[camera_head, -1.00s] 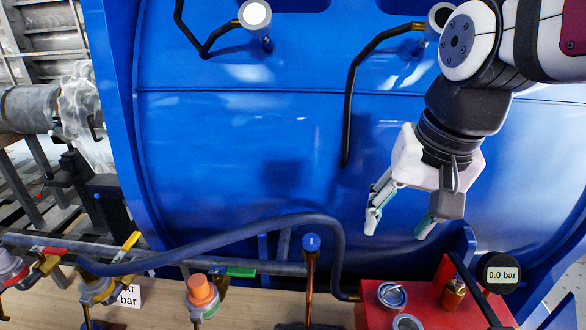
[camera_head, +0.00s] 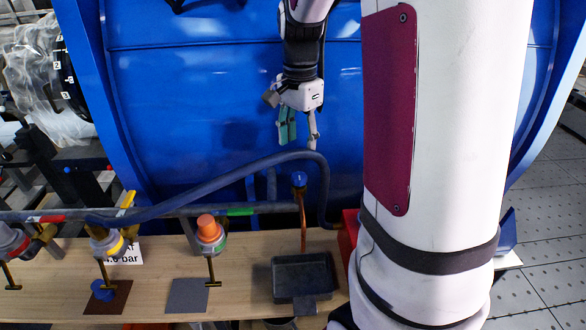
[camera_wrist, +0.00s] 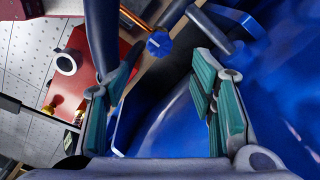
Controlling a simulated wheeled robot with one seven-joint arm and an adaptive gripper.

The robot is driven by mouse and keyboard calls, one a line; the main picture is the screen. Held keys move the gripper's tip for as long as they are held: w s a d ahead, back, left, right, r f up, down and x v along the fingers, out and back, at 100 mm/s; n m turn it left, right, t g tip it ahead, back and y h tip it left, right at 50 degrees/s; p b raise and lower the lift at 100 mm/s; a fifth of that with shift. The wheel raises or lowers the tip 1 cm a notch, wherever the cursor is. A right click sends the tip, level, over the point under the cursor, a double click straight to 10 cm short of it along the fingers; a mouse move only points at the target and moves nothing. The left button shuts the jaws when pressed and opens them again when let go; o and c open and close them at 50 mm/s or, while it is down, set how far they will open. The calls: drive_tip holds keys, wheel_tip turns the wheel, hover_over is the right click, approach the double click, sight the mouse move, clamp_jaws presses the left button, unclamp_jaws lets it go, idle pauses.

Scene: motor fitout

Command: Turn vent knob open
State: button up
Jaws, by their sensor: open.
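A small blue round knob (camera_head: 299,179) with a pale mark on top sits at the upper end of an upright copper pipe (camera_head: 303,225). The knob also shows in the wrist view (camera_wrist: 159,43), ahead of the fingertips and between their lines. No label on it can be read. My gripper (camera_head: 298,143) hangs in front of the blue tank, a little above the knob and apart from it. Its teal-padded fingers are spread with nothing between them, as the wrist view shows too (camera_wrist: 165,80).
An orange-topped valve (camera_head: 209,228) stands to the left on the wooden bench (camera_head: 250,260). A dark tray (camera_head: 304,277) lies below the pipe. My arm hides most of the red block (camera_wrist: 95,85) at right.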

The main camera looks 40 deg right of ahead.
sight(299, 175)
wheel_tip(299, 175, down, 10)
drive_tip(key=shift+d+r, duration=0.1)
drive_tip(key=shift+r, duration=0.15)
drive_tip(key=c, duration=1.1)
